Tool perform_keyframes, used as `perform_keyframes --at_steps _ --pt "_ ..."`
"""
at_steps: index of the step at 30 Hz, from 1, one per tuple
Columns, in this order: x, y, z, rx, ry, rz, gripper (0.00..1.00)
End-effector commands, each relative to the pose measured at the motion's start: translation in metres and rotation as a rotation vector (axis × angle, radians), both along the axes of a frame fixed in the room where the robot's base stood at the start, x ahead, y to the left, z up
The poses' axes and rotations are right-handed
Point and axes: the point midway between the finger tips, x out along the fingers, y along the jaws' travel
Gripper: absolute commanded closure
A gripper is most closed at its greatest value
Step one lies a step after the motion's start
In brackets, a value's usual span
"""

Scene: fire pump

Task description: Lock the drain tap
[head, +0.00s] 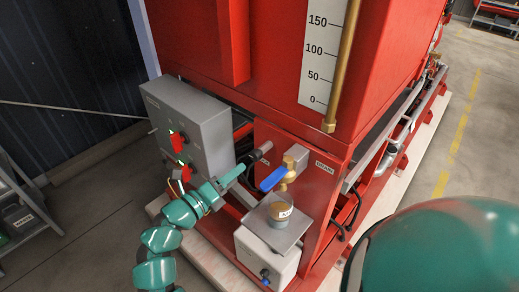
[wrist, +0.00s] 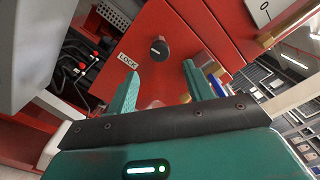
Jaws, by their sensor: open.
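The drain tap is a brass valve (head: 289,171) with a blue lever (head: 272,180), on the red panel beside a DRAIN label (head: 325,167). In the wrist view, part of the blue lever (wrist: 217,86) shows behind the right finger. A round black knob (wrist: 159,48) sits on the red panel near a LOCK label (wrist: 128,61); it also shows in the head view (head: 261,151). My gripper (head: 243,170) is open, left of the tap and close to the knob. In the wrist view, the knob appears just beyond the fingertips (wrist: 160,70), with nothing held.
A grey control box (head: 190,125) with red switches stands left of my gripper. A labelled cup (head: 280,213) sits below the tap on a plate over a white box (head: 268,262). The red tank (head: 275,60) with a gauge rises above.

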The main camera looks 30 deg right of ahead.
Motion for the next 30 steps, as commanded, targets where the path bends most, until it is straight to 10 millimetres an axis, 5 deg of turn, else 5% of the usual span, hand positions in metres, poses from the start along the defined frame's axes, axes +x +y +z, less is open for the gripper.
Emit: perform_keyframes --at_steps 15,30 --pt "0.03 -0.09 0.001 -0.002 0.003 -0.004 0.48" --pt "0.036 -0.104 -0.001 -0.001 0.002 0.0 0.48"
